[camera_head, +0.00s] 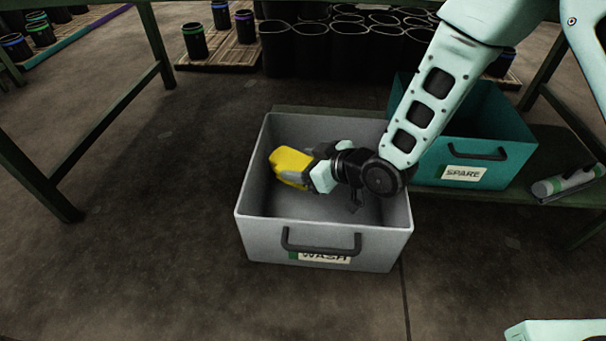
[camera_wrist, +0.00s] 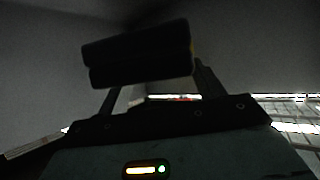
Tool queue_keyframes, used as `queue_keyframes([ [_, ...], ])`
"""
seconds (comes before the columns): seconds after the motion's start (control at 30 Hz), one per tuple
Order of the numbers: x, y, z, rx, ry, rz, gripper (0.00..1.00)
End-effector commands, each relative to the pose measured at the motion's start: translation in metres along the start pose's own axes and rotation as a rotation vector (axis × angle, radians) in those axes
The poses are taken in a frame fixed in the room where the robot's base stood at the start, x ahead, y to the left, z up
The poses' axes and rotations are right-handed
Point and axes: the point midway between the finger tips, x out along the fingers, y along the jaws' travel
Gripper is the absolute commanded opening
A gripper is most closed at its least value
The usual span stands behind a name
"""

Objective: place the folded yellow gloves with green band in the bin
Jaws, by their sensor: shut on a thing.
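The folded yellow gloves (camera_head: 290,166) are held at the end of my gripper (camera_head: 314,172), inside the outline of the grey bin (camera_head: 325,236) in the head view. The bin has a dark handle and a label reading WASH. My gripper is shut on the gloves, which hang over the bin's left part. I cannot tell whether they touch the bin's floor. No green band shows on the gloves.
A teal bin (camera_head: 489,150) labelled SPARE stands on a low shelf to the right, partly behind my arm. A grey cylinder (camera_head: 563,184) lies at the far right. Several black pots stand at the back. Table legs frame both sides. Floor on the left is clear.

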Motion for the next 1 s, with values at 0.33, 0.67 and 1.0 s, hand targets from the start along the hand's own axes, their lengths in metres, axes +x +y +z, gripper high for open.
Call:
queue_keyframes([
  [0.33, 0.011, -0.001, 0.02, 0.0, 0.001, -0.001, 0.35],
  [0.67, 0.015, -0.001, 0.027, 0.001, 0.001, 0.0, 0.35],
  [1.0, 0.017, -0.001, 0.031, 0.0, 0.0, 0.0, 0.9],
])
